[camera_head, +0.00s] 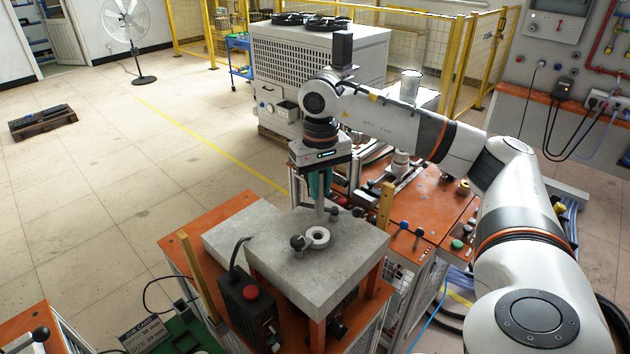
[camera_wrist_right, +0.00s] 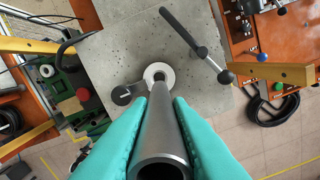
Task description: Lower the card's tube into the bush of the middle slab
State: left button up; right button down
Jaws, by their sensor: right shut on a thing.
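My right gripper (camera_head: 320,190) has teal fingers and is shut on a grey metal tube (camera_head: 319,212). The tube hangs upright above the grey concrete slab (camera_head: 345,262). A pale ring-shaped bush (camera_head: 317,238) with a dark hole sits on this slab. In the head view the tube's lower end shows just above the bush in the picture. In the right wrist view the tube (camera_wrist_right: 160,130) points away between the fingers, and its far end overlaps the bush (camera_wrist_right: 158,70). The exact gap is hard to tell. The job card (camera_head: 145,333) lies at lower left. My left gripper is not in view.
A dark ball-ended handle (camera_head: 297,243) stands beside the bush. A black box with a red button (camera_head: 250,293) stands in front. Yellow posts (camera_head: 386,205) rise near the slab.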

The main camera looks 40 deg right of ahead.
aim_at(318, 218)
jog(key=f+b, duration=0.2)
jog(key=f, duration=0.1)
jog(key=f+b, duration=0.1)
jog(key=f, duration=0.1)
jog(key=shift+w+f, duration=0.15)
jog(key=shift+w, duration=0.15)
jog(key=shift+f+b, duration=0.25)
jog(key=shift+b, duration=0.05)
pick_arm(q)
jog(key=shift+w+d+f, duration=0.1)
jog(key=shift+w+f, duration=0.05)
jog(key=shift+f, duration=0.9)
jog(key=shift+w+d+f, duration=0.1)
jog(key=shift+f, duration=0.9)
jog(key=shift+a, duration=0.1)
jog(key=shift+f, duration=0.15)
pick_arm(e)
jog(key=shift+s, duration=0.1)
jog(key=shift+f, duration=0.15)
pick_arm(q)
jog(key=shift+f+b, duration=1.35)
jog(key=shift+b, duration=0.2)
pick_arm(e)
jog(key=shift+f, duration=1.5)
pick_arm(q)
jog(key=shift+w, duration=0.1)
